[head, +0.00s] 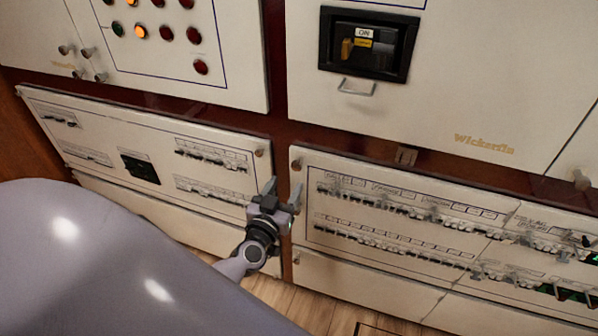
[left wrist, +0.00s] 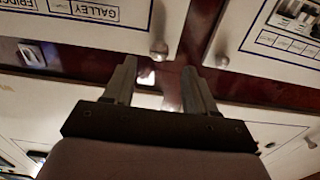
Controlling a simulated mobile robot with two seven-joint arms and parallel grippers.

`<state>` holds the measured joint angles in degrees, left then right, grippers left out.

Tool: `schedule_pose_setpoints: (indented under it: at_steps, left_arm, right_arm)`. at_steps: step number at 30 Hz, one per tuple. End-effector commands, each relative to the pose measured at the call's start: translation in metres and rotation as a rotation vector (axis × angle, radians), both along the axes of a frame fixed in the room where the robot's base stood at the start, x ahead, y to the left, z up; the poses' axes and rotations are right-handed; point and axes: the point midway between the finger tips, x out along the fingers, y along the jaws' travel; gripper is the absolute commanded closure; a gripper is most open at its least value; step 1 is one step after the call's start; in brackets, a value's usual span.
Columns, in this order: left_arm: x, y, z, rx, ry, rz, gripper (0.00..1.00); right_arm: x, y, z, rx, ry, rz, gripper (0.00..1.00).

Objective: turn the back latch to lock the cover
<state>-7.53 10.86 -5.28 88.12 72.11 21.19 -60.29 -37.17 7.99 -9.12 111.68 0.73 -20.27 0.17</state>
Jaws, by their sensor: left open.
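A small round metal knob latch (head: 297,165) sits at the top left corner of the right lower cover panel (head: 340,270). It also shows in the left wrist view (left wrist: 158,50). A second knob (head: 258,152) sits at the top right corner of the left lower panel (head: 100,130) and shows in the left wrist view too (left wrist: 222,62). I cannot tell which one is the back latch. My left gripper (head: 283,188) is open and empty, fingers pointing up just below the gap between the two knobs. It appears apart from both. My right gripper is out of view.
Breaker rows (head: 400,205) line the right lower panel. Above hangs a large panel with a black switch box (head: 368,44) and a wire handle (head: 356,87). A metal catch (head: 405,155) sits on the dark red wood strip. The wooden floor (head: 290,300) lies below.

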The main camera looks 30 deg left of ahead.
Motion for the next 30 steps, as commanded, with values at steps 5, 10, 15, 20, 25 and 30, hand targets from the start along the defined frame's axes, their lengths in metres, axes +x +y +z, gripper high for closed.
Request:
schedule_pose_setpoints:
  at_steps: [5, 10, 15, 20, 25, 30]
  left_arm:
    - [0.026, 0.006, 0.000, 0.002, -0.003, -0.001, 0.43]
    - [0.045, 0.010, -0.001, 0.000, -0.001, -0.003, 0.43]
    - [0.055, 0.013, 0.000, 0.000, 0.000, -0.003, 0.43]
    - [0.057, 0.013, 0.000, 0.000, 0.001, -0.003, 0.43]
    - [0.057, 0.013, 0.000, 0.000, 0.001, -0.003, 0.50]
    - [0.057, 0.013, 0.000, 0.000, 0.001, -0.003, 1.00]
  right_arm:
    - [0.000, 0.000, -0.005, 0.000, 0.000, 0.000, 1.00]
    - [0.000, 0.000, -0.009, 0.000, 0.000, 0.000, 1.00]
    - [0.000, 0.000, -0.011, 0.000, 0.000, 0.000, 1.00]
    - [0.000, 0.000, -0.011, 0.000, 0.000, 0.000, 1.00]
    - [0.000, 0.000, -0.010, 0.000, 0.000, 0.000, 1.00]
    - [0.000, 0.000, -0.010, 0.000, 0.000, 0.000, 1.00]
